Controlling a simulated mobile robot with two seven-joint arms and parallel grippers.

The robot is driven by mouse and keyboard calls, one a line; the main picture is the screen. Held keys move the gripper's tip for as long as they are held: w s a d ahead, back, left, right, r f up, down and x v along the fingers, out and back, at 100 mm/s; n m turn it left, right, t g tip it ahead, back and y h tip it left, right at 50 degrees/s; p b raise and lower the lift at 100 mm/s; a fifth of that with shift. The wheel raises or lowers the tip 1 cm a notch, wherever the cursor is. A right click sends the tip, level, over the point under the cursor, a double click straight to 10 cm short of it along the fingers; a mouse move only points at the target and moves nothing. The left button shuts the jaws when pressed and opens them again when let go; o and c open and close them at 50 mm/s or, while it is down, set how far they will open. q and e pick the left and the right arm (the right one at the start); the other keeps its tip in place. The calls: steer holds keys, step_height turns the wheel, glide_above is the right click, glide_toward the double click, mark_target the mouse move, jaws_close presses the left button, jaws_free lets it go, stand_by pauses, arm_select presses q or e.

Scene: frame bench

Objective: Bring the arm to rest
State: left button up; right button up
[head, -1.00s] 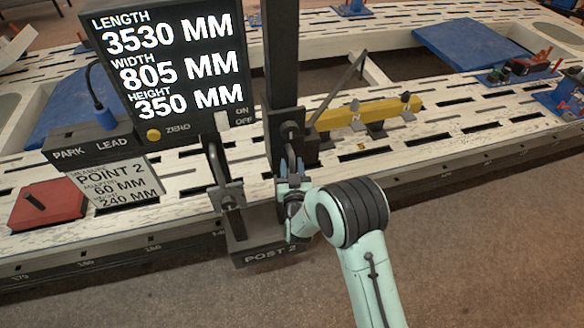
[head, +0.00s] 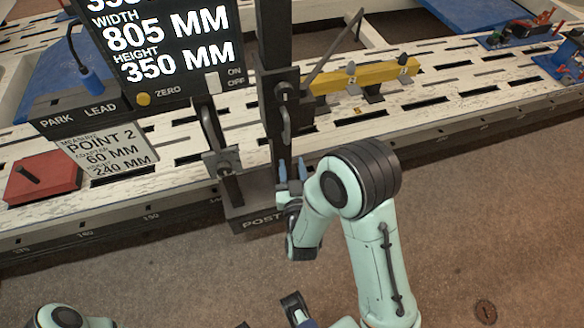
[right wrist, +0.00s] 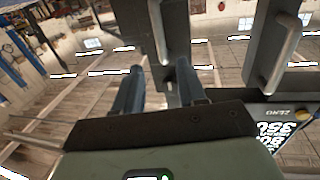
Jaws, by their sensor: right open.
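My right gripper (head: 292,172) is open and empty. It points up at the dark post (head: 276,75), just below a small vertical handle (head: 286,112) on it, and appears apart from it. In the right wrist view the two blue-grey fingers (right wrist: 160,82) are spread with nothing between them, and dark post parts stand beyond.
The post base (head: 255,217) is at the bench's front edge. A display (head: 165,45), a second handle (head: 212,135), a red block (head: 42,176) and a yellow bar (head: 365,76) are close by.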

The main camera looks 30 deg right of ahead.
stand_by(0.4)
steer(key=s+a+f+n+g+y+p, duration=0.1)
steer(key=s+f+g+y+p, duration=0.25)
steer(key=f, duration=0.45)
steer(key=s+a+f+g+y+p, duration=0.2)
steer(key=f+g, duration=0.2)
steer(key=f, duration=0.4)
steer(key=s+a+f+g+y+p, duration=0.2)
steer(key=s+a+f+g, duration=0.1)
steer(key=s, duration=0.7)
steer(key=s+a+f+g+y+p, duration=0.2)
steer(key=s+a+f+g+y, duration=0.1)
steer(key=s+g, duration=0.4)
steer(key=s+a+f, duration=0.1)
steer(key=s+a, duration=0.1)
steer(key=shift+s+a+y, duration=0.35)
steer(key=shift+a, duration=0.05)
steer(key=shift+d, duration=0.1)
